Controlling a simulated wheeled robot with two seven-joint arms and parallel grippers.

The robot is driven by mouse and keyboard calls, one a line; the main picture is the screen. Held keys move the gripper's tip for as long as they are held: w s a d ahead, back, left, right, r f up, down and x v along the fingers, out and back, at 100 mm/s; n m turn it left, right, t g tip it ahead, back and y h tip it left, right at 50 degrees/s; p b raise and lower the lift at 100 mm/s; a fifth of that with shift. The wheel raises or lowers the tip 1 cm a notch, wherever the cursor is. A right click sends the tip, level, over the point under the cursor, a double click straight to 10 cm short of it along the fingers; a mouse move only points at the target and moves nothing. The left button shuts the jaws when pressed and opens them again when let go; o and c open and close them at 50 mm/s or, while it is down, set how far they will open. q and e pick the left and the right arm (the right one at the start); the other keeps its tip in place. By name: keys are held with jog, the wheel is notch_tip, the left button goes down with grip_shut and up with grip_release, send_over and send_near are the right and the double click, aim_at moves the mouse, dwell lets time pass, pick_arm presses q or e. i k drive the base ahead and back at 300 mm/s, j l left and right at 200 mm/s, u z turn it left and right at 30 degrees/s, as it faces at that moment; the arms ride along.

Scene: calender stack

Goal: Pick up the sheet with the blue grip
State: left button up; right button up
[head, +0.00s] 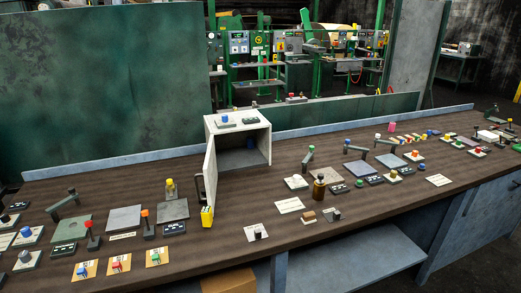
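Several small sheets carry coloured grips, and more than one of the grips is blue. At the left, a pale sheet (36,239) has a round blue grip (26,231) on it. At the front left, a tan card (91,264) has a small blue piece (82,271) on it. A blue knob (225,118) sits on a light plate on top of the open cabinet. I cannot tell from this view which one is the task's sheet. Neither of my grippers is in view.
Tan cards with red (115,266) and green (155,256) pieces lie front left. A brown bottle (319,188) stands right of centre.

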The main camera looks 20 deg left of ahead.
aim_at(85, 270)
jog(key=i+j, duration=0.1)
jog(key=j, duration=0.4)
jog(key=j+u, duration=0.15)
jog(key=j, duration=0.3)
jog(key=i+j, duration=0.15)
jog(key=j, duration=0.3)
jog(key=i+j+u, duration=0.15)
jog(key=j, duration=0.35)
jog(key=u, duration=1.2)
jog(key=k+j, duration=0.05)
